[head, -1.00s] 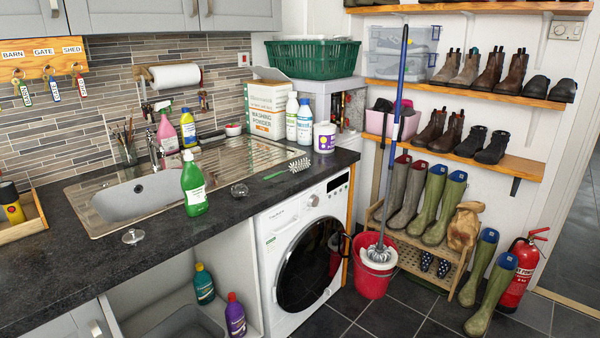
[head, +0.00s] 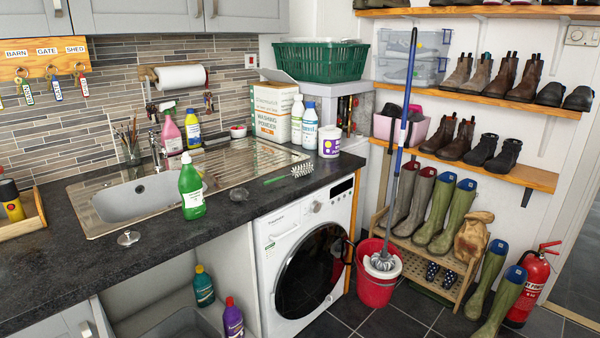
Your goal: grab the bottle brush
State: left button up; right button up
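Neither of my grippers shows in the head view.
A red mop bucket (head: 375,283) stands on the floor at the right.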

aim_at(302, 169)
jog(key=i+l+u, duration=0.1)
jog(key=l, duration=0.25)
jog(key=i+l, duration=0.25)
jog(key=l, duration=0.15)
jog(key=i+l+u, duration=0.15)
jog(key=l, duration=0.2)
jog(key=i+l, duration=0.15)
jog(key=l, duration=0.25)
jog(key=i+l+u, duration=0.15)
jog(key=l, duration=0.25)
